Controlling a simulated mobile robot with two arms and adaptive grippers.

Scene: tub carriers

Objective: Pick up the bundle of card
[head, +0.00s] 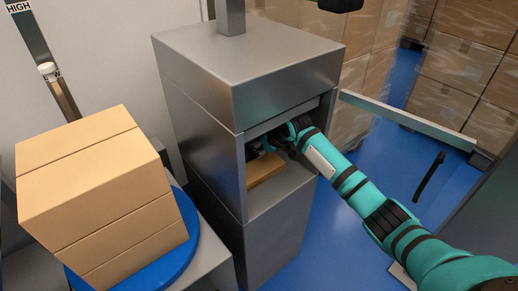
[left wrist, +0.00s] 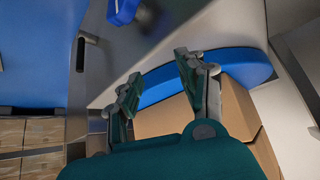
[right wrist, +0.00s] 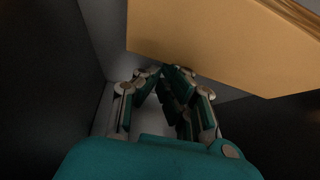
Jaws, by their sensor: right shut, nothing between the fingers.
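The bundle of card (head: 265,169) is a flat tan stack lying on the floor of the open bay in the grey metal cabinet. In the right wrist view the bundle (right wrist: 225,42) fills the upper right, its layered edge at the corner. My right gripper (right wrist: 163,73) is inside the bay with its fingers closed together and empty, right by the near edge of the bundle; whether they touch it I cannot tell. In the head view it is dark and partly hidden by the bay. My left gripper (left wrist: 158,68) has its fingers apart, empty, outside the head view.
The grey cabinet (head: 205,85) closes around my right gripper with walls and a roof. A large cardboard box (head: 105,190) sits on a blue round turntable (head: 183,258) at left. Wrapped carton stacks (head: 465,65) stand behind.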

